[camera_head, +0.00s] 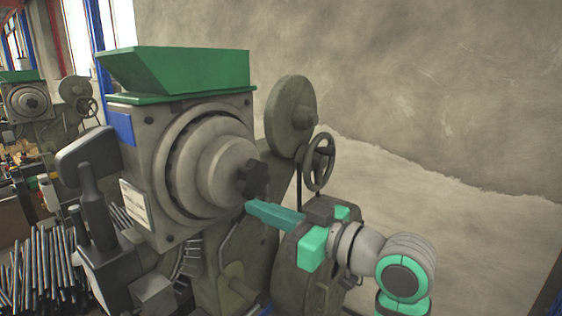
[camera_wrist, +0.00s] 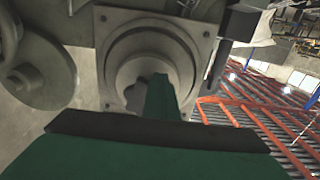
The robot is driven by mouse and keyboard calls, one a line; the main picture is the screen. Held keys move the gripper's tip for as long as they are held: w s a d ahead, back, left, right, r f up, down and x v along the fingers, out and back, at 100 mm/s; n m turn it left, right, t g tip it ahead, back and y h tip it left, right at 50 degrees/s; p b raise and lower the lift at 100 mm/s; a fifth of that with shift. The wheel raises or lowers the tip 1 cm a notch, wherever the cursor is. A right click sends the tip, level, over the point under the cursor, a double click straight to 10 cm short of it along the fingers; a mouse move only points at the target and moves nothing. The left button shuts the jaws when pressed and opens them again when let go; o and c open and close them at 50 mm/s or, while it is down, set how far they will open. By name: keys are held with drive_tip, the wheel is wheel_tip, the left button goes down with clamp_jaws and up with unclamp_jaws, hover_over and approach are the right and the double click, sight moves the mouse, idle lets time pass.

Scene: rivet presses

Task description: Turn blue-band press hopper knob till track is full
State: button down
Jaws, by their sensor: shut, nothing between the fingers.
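The press with a blue band (camera_head: 122,128) stands in the middle of the head view, with a green hopper (camera_head: 190,72) on top. Its round grey drum (camera_head: 215,172) carries a dark lobed knob (camera_head: 252,179) at the centre. My gripper (camera_head: 250,207) is shut and empty, its green fingers pointing at the drum, tips just below the knob in the picture. In the wrist view the closed fingers (camera_wrist: 161,85) overlap the drum (camera_wrist: 150,58) and hide part of the knob. Contact cannot be told. A narrow slotted strip (camera_head: 189,258), perhaps the track, runs below the drum; its fill cannot be made out.
A flywheel (camera_head: 290,115) and a handwheel (camera_head: 319,162) stand right of the drum. A dark lever-like part (camera_head: 92,195) and a bundle of rods (camera_head: 42,268) are at left. Another green-hopper press (camera_head: 30,100) stands behind. Bare wall fills the right.

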drive_tip(key=shift+w+d+f, duration=0.2)
drive_tip(key=shift+w+d, duration=0.4)
drive_tip(key=shift+w, duration=0.3)
drive_tip(key=shift+w+d+r, duration=0.25)
drive_tip(key=shift+w+d, duration=0.3)
drive_tip(key=shift+w, duration=0.2)
idle(0.7)
drive_tip(key=shift+f, duration=0.15)
drive_tip(key=v, duration=0.6)
drive_tip(key=shift+f, duration=0.25)
idle(0.5)
